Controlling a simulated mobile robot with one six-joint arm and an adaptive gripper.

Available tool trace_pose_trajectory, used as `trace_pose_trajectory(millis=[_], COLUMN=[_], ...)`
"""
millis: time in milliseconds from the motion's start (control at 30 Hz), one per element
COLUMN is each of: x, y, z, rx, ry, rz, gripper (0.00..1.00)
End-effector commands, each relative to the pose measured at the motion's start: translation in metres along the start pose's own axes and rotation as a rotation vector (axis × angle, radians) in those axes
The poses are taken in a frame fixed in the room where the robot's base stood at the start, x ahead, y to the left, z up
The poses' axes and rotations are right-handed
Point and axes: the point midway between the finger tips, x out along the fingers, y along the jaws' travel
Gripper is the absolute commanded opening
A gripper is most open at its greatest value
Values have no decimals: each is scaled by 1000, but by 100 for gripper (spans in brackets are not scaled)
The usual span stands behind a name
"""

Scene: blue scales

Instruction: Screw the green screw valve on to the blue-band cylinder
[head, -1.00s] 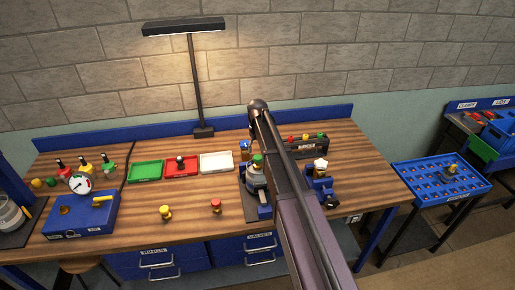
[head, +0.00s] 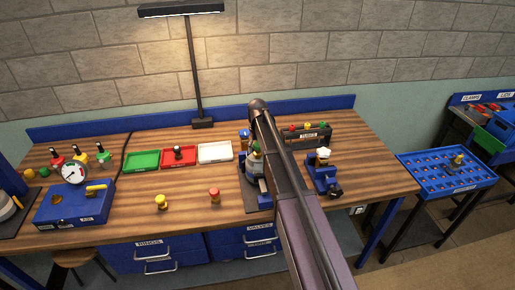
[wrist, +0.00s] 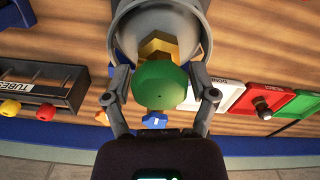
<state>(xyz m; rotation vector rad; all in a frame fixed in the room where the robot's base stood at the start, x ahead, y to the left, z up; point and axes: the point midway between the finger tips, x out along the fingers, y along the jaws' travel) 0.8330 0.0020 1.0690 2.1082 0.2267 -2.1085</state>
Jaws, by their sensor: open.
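The green screw valve (wrist: 160,86) has a round green knob over brass parts in the wrist view. It stands above the round grey end of a cylinder (wrist: 121,36); whether its thread is engaged is hidden. My gripper (wrist: 160,97) has one finger on each side of the green knob, apart, with the knob between them. In the head view the green knob (head: 256,146) shows on top of the grey cylinder at the bench fixture, left of my arm. I cannot make out a blue band on this cylinder.
A blue-topped piece (head: 244,134) stands just behind. A vise with a white-topped piece (head: 322,155) and a tube rack (head: 310,139) are right of my arm. Green (head: 142,168), red and white trays lie left. Yellow (head: 161,201) and red-topped pieces stand in front.

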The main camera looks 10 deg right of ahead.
Motion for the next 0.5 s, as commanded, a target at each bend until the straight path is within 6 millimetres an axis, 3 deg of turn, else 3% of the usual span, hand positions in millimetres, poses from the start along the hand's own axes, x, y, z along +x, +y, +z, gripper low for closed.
trace_pose_trajectory(millis=[400,433,500], x=[2,2,3], y=[0,0,0], z=[0,0,0], rx=[0,0,0], ry=[0,0,0], rz=[0,0,0], gripper=[74,71,50])
